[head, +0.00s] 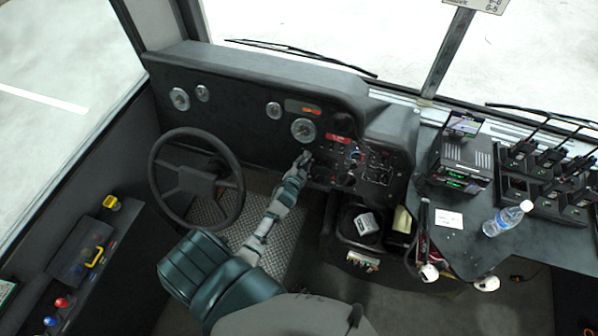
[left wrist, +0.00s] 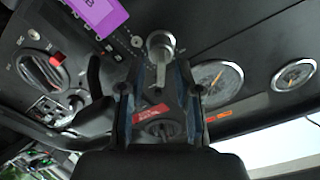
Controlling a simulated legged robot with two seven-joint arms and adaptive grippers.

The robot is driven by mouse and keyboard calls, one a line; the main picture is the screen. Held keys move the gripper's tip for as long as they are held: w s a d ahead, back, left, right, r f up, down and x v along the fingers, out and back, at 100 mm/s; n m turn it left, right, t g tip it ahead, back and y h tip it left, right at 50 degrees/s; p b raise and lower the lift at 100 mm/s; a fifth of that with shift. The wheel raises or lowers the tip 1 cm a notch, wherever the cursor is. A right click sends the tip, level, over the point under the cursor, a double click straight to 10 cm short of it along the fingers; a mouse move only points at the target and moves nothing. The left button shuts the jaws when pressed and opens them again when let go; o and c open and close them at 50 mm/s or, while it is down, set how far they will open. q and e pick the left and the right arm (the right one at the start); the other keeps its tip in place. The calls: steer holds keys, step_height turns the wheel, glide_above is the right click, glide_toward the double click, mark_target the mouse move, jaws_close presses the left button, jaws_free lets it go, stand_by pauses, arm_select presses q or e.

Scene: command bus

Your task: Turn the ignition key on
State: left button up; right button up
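The ignition switch with its silver key (left wrist: 160,45) shows in the left wrist view on the dark dashboard panel, just beyond my fingertips. My left gripper (left wrist: 160,78) points at it with one finger on each side, and a gap shows between the fingers. Whether either finger touches the key cannot be told. In the head view my left gripper (head: 305,158) is at the dashboard, right of the steering wheel and below a round gauge, and hides the key there. My right gripper is not in view.
The steering wheel (head: 197,180) stands left of my left arm. A purple tag (left wrist: 97,14) and a red-labelled knob (left wrist: 155,118) are close to the gripper. Switches fill the panel (head: 365,160) on the right.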

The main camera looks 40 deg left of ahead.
arm_select(q)
steer(key=v, duration=1)
steer(key=s+d+f+g+h, duration=0.1)
steer(key=s+d+f+g, duration=0.15)
steer(key=s+f, duration=0.45)
steer(key=s+d+f+g+h, duration=0.1)
steer(key=s+d+f+g, duration=0.2)
steer(key=f, duration=0.8)
steer(key=s+d+f+g+h, duration=0.1)
steer(key=s+d+f, duration=0.3)
steer(key=f, duration=0.6)
steer(key=s+d+f+g, duration=0.1)
steer(key=s+f, duration=0.3)
steer(key=s, duration=0.5)
steer(key=s+d+f+g+h, duration=0.1)
steer(key=s+f+g, duration=0.2)
steer(key=s, duration=0.6)
steer(key=s+d+f+n+g, duration=0.1)
steer(key=s+f+g, duration=0.1)
steer(key=s+f, duration=0.3)
steer(key=s, duration=0.4)
steer(key=shift+s+d+f, duration=0.2)
steer(key=shift+s+f, duration=0.1)
steer(key=shift+f, duration=0.1)
